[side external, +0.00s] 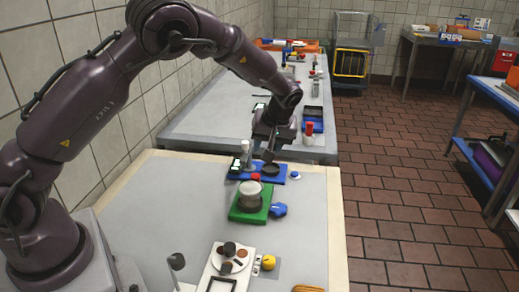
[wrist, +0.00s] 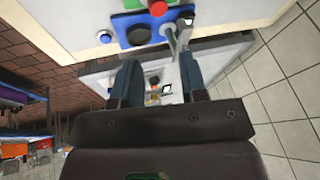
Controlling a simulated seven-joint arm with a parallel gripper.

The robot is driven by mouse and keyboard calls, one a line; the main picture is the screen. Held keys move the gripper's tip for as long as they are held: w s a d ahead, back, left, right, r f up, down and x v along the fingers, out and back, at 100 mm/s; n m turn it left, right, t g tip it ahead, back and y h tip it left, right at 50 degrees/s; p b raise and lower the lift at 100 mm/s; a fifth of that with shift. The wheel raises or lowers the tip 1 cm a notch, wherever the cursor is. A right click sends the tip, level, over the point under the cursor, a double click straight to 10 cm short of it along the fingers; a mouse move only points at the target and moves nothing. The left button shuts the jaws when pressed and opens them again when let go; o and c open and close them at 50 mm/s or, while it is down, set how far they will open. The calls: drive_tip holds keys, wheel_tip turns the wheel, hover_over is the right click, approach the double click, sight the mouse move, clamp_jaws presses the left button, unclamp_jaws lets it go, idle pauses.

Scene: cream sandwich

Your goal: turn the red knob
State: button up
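The red knob (wrist: 157,8) shows at the top edge of the wrist view, next to the blue board (wrist: 124,21). In the side view only a small red patch (side external: 255,176) shows behind the cream cylinder (side external: 250,194), which stands on a green base (side external: 237,214). The blue board also shows in the side view (side external: 259,178). My gripper (side external: 268,154) hangs over the far part of that board. In the wrist view its two fingers (wrist: 159,85) are apart with nothing between them. It is not touching the red knob.
A blue knob (side external: 279,210) sits beside the green base. A white plate with brown pieces (side external: 229,266) and a yellow fixture (side external: 267,262) are nearer the front.

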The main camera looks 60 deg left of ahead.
drive_tip(key=s+m, duration=0.1)
drive_tip(key=m, duration=1.1)
drive_tip(key=s+m+t, duration=0.1)
drive_tip(key=m, duration=1)
drive_tip(key=m+t+h, duration=0.1)
drive_tip(key=m, duration=1.1)
drive_tip(key=shift+s+d+f+m, duration=0.1)
drive_tip(key=shift+s+d+m, duration=0.2)
drive_tip(key=shift+s+d, duration=0.1)
